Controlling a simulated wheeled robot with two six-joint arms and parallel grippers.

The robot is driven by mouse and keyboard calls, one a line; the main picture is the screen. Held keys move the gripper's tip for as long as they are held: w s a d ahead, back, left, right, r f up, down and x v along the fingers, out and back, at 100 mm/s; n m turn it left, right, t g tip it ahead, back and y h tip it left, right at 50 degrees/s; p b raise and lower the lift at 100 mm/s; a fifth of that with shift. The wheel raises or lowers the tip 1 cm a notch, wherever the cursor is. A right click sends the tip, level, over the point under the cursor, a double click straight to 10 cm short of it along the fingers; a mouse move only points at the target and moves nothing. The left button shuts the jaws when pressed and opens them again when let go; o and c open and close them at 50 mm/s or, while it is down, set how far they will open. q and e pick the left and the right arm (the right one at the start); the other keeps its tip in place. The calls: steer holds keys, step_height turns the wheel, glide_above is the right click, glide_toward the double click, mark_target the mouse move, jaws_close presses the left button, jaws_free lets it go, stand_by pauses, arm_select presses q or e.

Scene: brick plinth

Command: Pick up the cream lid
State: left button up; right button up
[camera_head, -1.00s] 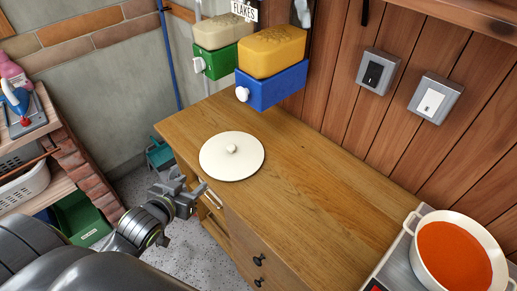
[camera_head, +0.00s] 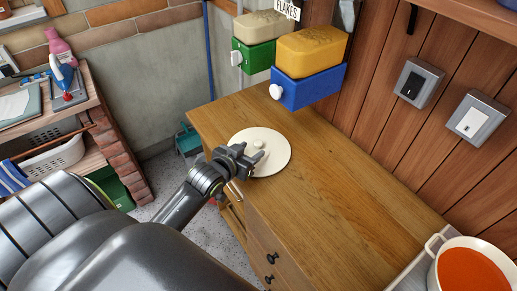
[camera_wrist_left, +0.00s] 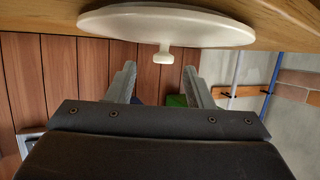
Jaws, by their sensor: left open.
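The cream lid (camera_head: 276,142) is a round, flat disc with a small knob at its centre. It lies on the wooden cabinet top (camera_head: 330,185) near its left end. My left gripper (camera_head: 255,158) is open and empty, in front of the lid's near left part in the head view. In the left wrist view the lid (camera_wrist_left: 165,22) fills the top with its knob (camera_wrist_left: 164,55) toward the gap between the open fingers (camera_wrist_left: 160,85), beyond the tips. The knob is not between the fingers. My right gripper is not in view.
Blue (camera_head: 305,88) and green (camera_head: 253,57) dispensers hang on the wall behind the lid. A pot of orange soup (camera_head: 470,272) stands at the right. Switch boxes (camera_head: 416,83) are on the wood wall. The middle of the cabinet top is clear.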

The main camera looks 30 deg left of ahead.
mark_target(258, 143)
arm_select(q)
steer(key=shift+a+p+x, duration=0.2)
steer(key=shift+p+x, duration=0.4)
steer(key=shift+x, duration=2.45)
steer(key=shift+r, duration=0.2)
jaws_close()
